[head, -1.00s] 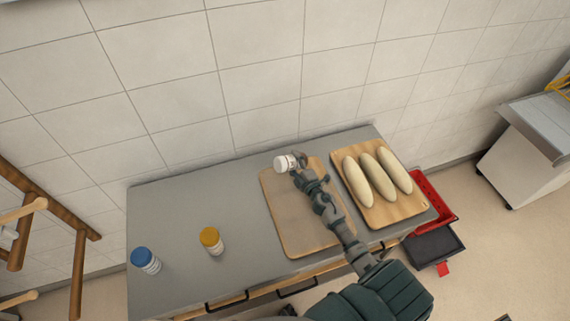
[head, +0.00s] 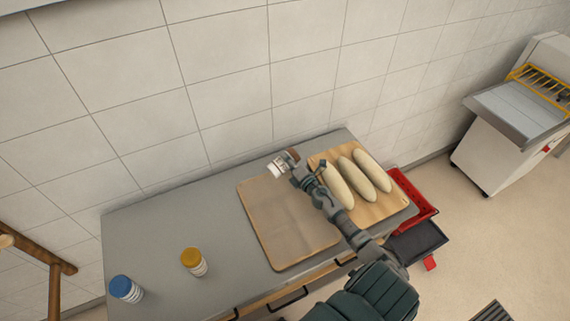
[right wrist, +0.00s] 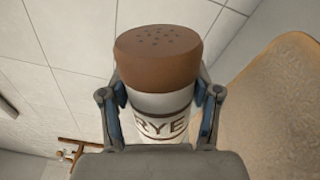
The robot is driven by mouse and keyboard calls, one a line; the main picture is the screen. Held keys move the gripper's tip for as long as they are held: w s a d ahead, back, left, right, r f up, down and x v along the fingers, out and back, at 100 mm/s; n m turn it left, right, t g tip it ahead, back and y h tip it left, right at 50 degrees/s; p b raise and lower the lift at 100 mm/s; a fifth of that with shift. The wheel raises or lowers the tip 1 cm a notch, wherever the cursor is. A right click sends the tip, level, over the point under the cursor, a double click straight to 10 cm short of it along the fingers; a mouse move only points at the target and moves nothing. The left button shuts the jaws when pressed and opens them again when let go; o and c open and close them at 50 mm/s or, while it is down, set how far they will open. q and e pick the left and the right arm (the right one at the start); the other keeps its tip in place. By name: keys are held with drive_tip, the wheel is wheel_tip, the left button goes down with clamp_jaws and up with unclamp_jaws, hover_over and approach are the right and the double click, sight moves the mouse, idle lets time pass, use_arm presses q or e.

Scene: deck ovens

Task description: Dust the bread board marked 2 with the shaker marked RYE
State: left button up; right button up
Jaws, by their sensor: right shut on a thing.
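My right gripper (head: 290,164) is shut on the RYE shaker (head: 279,168), a white container with a brown perforated cap. In the right wrist view the shaker (right wrist: 160,103) sits between both fingers with its RYE label showing. It is held over the far edge of the bare bread board (head: 285,232), near that board's far right corner. A second bread board (head: 384,208) to its right carries three pale loaves (head: 356,178). I cannot read a number on either board. My left gripper is out of view.
A yellow-capped shaker (head: 194,262) and a blue-capped shaker (head: 126,289) stand on the grey counter (head: 160,226) at left. The counter between them and the bare board is free. A red crate (head: 412,196) is beyond the counter's right end.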

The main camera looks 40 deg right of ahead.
drive_tip(key=d+r+n, duration=0.1)
drive_tip(key=n, duration=0.2)
drive_tip(key=d+r+n+p, duration=0.1)
drive_tip(key=r+n, duration=0.1)
drive_tip(key=n, duration=0.2)
drive_tip(key=d+r+n+p, duration=0.1)
drive_tip(key=r+n, duration=0.1)
drive_tip(key=n, duration=0.2)
drive_tip(key=shift+s, duration=0.1)
drive_tip(key=shift+d+r+n, duration=0.25)
drive_tip(key=shift+n, duration=0.55)
drive_tip(key=shift+d+r+n, duration=0.2)
drive_tip(key=shift+r+n, duration=0.05)
drive_tip(key=shift+n, duration=0.55)
